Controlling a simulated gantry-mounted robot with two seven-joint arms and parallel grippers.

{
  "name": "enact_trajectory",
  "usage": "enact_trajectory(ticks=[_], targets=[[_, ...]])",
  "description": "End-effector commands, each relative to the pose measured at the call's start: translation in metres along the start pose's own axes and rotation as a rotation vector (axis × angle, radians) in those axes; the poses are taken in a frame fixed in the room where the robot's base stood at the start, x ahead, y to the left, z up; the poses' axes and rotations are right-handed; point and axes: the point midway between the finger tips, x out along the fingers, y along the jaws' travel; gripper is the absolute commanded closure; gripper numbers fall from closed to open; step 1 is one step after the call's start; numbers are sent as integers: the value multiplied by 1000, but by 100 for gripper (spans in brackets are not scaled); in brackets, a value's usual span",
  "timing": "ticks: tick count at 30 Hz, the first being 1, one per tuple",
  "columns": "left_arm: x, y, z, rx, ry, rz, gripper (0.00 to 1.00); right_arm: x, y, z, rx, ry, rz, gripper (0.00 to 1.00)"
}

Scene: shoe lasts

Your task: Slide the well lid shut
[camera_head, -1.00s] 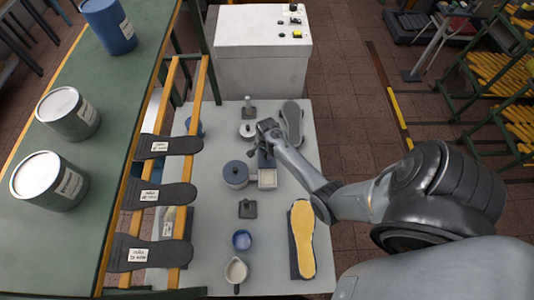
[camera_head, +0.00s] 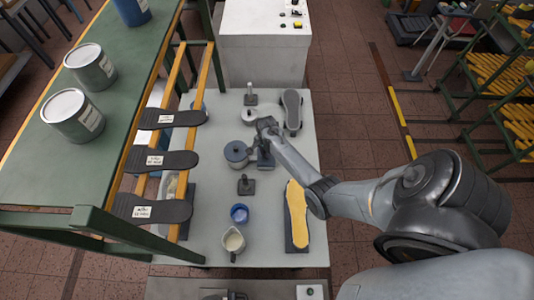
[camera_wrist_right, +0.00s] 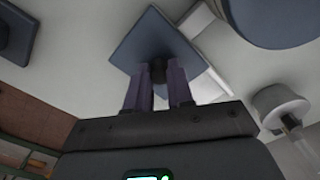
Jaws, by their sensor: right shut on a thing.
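The well lid, a dark blue-grey square plate (camera_head: 265,159) with a small dark knob, is at mid-table below my right gripper (camera_head: 267,135). In the right wrist view the lid (camera_wrist_right: 150,40) fills the upper middle, and my right gripper (camera_wrist_right: 158,88) is shut on its knob. The pale well (camera_wrist_right: 208,88) shows only as a white edge beside and under the lid; its opening is hidden in both current views. I cannot tell whether a narrow gap remains. My left gripper is not in view.
A lidded blue-grey pot (camera_head: 237,152) stands close left of the lid. A white jar (camera_head: 249,114), a grey shoe sole (camera_head: 291,108), a yellow sole (camera_head: 297,215), a blue cup (camera_head: 239,213) and a cream jug (camera_head: 233,241) stand around. A rack with dark soles (camera_head: 160,160) borders the left.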

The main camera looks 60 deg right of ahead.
Motion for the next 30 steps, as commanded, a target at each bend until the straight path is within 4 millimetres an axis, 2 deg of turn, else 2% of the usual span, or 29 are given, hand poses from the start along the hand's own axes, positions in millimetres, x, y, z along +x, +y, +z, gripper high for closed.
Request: enact_trajectory(ticks=[9,10,15,25,30], targets=[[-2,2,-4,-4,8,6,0,0,2,5,-4,-11,12,100],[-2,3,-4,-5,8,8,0,0,2,5,-5,-11,12,75],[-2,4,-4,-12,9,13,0,0,2,4,-4,-10,10,52],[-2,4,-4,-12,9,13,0,-2,2,3,-3,-7,8,52],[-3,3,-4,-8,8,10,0,-16,1,3,-3,-6,7,52]])
